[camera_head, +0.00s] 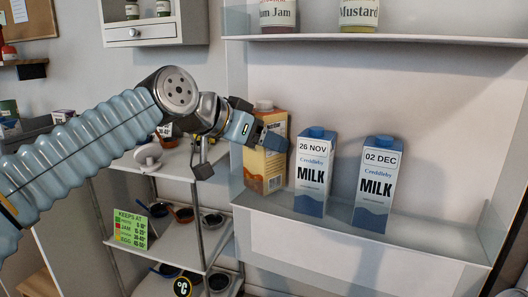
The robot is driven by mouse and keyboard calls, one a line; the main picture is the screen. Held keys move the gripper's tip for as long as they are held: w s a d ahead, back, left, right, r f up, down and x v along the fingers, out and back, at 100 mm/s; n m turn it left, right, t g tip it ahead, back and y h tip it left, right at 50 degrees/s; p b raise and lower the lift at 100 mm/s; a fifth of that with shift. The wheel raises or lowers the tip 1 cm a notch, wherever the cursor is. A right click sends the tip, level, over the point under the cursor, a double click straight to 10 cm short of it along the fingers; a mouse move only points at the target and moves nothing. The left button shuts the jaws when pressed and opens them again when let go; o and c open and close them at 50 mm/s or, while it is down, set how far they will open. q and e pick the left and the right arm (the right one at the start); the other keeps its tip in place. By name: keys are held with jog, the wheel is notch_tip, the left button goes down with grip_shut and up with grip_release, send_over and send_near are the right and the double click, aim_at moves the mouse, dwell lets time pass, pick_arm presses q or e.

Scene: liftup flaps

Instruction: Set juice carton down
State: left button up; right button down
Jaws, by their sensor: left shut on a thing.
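An orange and yellow juice carton (265,172) with a beige cap stands upright at the left end of the white shelf (330,222), left of the milk cartons. My left gripper (267,133) reaches in from the left and is shut on the upper part of the juice carton, hiding some of its front. The carton's base is at about shelf height; I cannot tell whether it touches. My right gripper is not in view.
A milk carton marked 26 NOV (312,172) stands close to the right of the juice carton. Another marked 02 DEC (375,185) stands farther right, with free shelf beyond it. Jars stand on the upper shelf (430,41). A rack with bowls (175,248) is at lower left.

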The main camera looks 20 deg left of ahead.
pick_arm(q)
jog(key=shift+f, duration=0.9)
jog(key=shift+w+d+f, duration=0.15)
jog(key=shift+f, duration=0.3)
jog(key=o, duration=1.4)
jog(key=shift+r, duration=0.1)
jog(key=shift+r, duration=0.15)
jog(key=v, duration=1.2)
jog(key=shift+b, duration=0.35)
